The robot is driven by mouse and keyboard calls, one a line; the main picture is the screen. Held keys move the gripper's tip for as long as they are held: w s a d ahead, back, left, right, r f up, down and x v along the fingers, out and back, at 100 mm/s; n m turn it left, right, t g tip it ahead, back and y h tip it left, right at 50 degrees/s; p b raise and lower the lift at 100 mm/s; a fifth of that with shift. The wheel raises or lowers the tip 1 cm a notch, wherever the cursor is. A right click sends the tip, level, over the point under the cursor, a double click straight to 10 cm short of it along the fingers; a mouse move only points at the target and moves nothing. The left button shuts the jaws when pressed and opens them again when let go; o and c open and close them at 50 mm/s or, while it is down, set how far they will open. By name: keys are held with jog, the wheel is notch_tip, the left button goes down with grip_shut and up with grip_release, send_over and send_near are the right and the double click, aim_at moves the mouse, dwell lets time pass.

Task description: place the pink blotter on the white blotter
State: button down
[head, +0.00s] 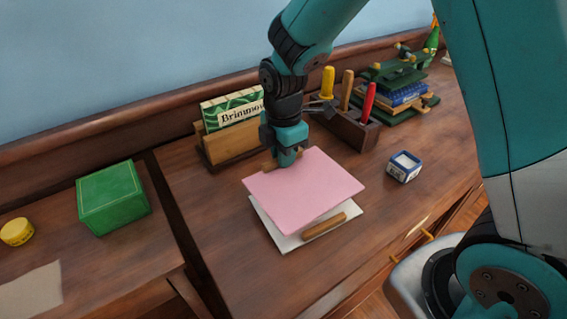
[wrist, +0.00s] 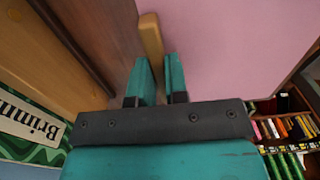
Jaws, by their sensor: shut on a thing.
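The pink blotter (head: 308,190) is a flat pink sheet with a wooden handle bar at its far edge. It lies over or just above the white blotter (head: 279,232) and covers most of it. I cannot tell whether the two touch. The white blotter's near part shows, with its wooden bar (head: 326,227). My gripper (head: 284,163) is shut on the pink blotter's wooden bar at the far left. In the wrist view the bar (wrist: 151,42) is at the fingertips (wrist: 158,62), beside the pink sheet (wrist: 225,45).
A wooden holder with a "Brinmoor" card (head: 233,112) stands behind my gripper. A tool rack (head: 345,125) with coloured handles is at the back. A small blue-and-white box (head: 404,167) is at right. A green box (head: 112,197) and yellow tin (head: 17,231) are at left.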

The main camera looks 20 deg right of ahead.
jog(key=shift+f, duration=1.4)
jog(key=shift+f, duration=0.2)
jog(key=c, duration=1.1)
grip_release()
